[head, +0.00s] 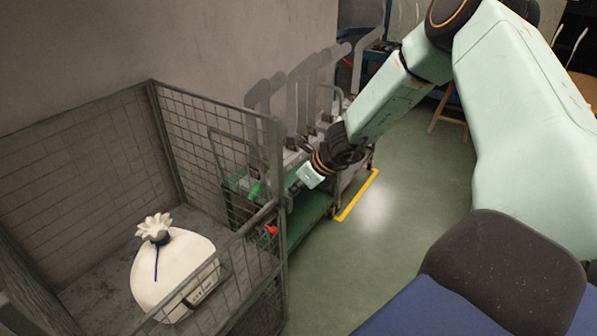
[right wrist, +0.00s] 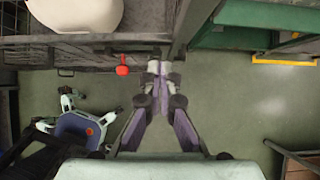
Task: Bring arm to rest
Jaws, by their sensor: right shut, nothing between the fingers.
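My right arm reaches in from the right of the head view. Its gripper (head: 312,175) hangs in the air in front of the cage's right side and near the green cart. In the right wrist view the same gripper (right wrist: 160,70) has its fingertips together, with nothing between them. A white sack (head: 172,272) tied with a blue cord sits upright in the wire cage (head: 275,170), apart from the gripper. Part of a white thing, likely this sack, shows at the top left of the right wrist view (right wrist: 75,14). My left gripper is not in view.
A green cart (head: 305,222) stands right of the cage, with grey upright panels (head: 300,95) behind it. A red part (head: 271,230) sits on the cage's edge. A yellow floor line (head: 358,195) runs beside the cart. The green floor in the middle is clear.

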